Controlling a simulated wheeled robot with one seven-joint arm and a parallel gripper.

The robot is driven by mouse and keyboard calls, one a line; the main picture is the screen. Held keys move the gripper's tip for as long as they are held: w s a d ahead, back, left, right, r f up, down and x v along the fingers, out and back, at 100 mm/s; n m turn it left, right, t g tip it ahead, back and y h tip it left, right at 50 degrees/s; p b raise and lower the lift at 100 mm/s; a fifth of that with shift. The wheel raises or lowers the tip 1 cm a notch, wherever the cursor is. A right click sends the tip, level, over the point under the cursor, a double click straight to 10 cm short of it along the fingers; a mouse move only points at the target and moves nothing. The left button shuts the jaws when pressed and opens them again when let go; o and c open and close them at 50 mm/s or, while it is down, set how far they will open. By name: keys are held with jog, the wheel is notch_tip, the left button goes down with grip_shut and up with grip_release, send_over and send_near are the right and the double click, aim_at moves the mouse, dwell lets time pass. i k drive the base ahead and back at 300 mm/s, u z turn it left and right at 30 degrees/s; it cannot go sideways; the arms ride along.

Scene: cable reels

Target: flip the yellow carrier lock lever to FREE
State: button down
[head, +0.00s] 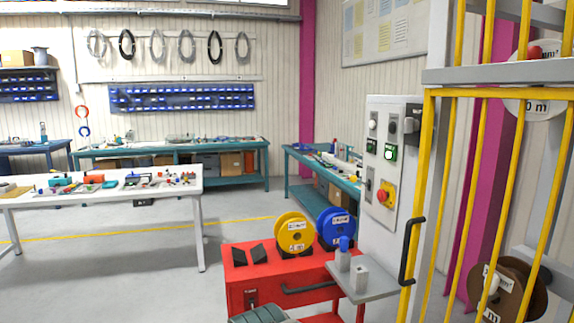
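I cannot make out a yellow carrier lock lever or a FREE marking in the head view. A white control panel (387,180) stands right of centre, with switches, green-labelled buttons (389,152) and a red knob on a yellow plate (385,194). To its right is a yellow-barred guard door (424,190) with a black handle (411,250), which looks shut. Behind the bars are a brown reel (513,291) and part of a white reel (535,104).
A red cart (262,285) with a yellow reel (294,232) and a blue reel (336,227) stands before the panel. A small grey shelf (372,287) juts out below the panel. A white table (100,197) is at left, with open floor between.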

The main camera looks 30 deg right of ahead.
aim_at(353, 178)
jog(key=z, duration=0.7)
jog(key=i, duration=1.25)
jog(key=z, duration=0.95)
